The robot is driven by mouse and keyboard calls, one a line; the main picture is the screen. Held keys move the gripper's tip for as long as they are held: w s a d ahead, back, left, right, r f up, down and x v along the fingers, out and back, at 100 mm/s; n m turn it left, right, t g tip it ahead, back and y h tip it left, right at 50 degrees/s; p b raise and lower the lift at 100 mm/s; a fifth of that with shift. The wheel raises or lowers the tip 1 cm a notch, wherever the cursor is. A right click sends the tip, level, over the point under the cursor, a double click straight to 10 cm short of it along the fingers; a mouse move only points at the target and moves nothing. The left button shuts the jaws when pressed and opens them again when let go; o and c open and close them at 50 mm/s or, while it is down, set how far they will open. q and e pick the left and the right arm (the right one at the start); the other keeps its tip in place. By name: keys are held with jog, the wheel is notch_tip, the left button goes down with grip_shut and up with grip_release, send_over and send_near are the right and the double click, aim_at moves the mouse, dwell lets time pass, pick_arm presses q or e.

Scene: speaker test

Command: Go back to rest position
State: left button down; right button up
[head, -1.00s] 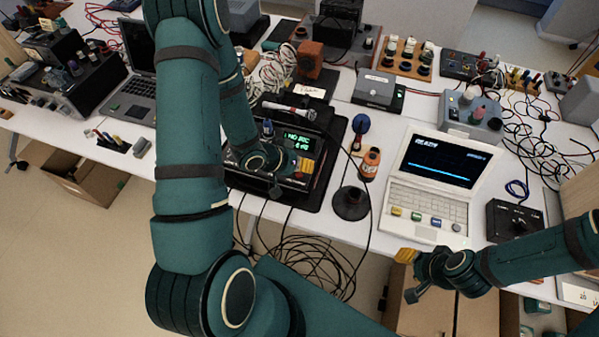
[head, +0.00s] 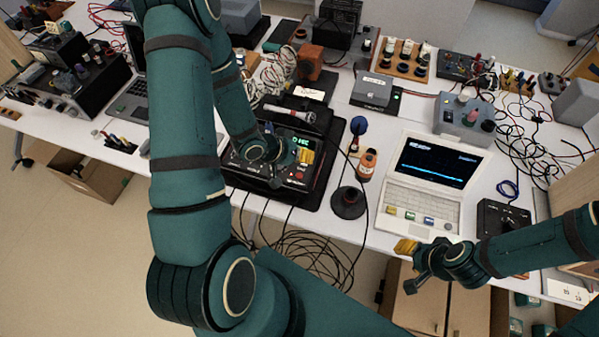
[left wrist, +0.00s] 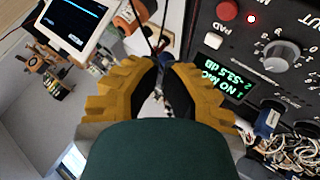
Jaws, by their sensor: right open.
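My left gripper (head: 306,157) is over the front panel of a black box device (head: 240,173) with a green display (head: 301,141), covering part of that display. In the left wrist view its yellow fingers (left wrist: 163,72) have dark inner pads close together with a narrow gap, and I see nothing held between them. Whether it touches the panel is unclear. The device's knob, red button and display, reading "NO MIC", show at the right of the wrist view. My right gripper (head: 408,262) is open and empty, in front of the table's near edge, below the white laptop.
A microphone (head: 290,113) lies behind the device panel. Cables (head: 310,255) hang below the table edge. Cardboard boxes (head: 440,303) are under the table.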

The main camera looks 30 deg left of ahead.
dwell(0.3)
pick_arm(q)
jog(key=s+d+f+g+b, duration=0.2)
jog(key=s+d+f, duration=0.1)
jog(key=d+f, duration=0.1)
jog(key=s+d+f+g+b, duration=0.1)
jog(key=s+d+f+b, duration=0.2)
jog(key=d, duration=0.3)
jog(key=s+d+f+g+y+b, duration=0.1)
jog(key=s+d+f+g+b, duration=0.1)
jog(key=d+f, duration=0.3)
jog(key=shift+s+d+f+g, duration=0.1)
jog(key=shift+s+d+g, duration=0.2)
jog(key=shift+s+d, duration=0.35)
pick_arm(e)
notch_tip(320, 180, down, 8)
jog(key=shift+s+r, duration=0.2)
jog(key=shift+s, duration=0.1)
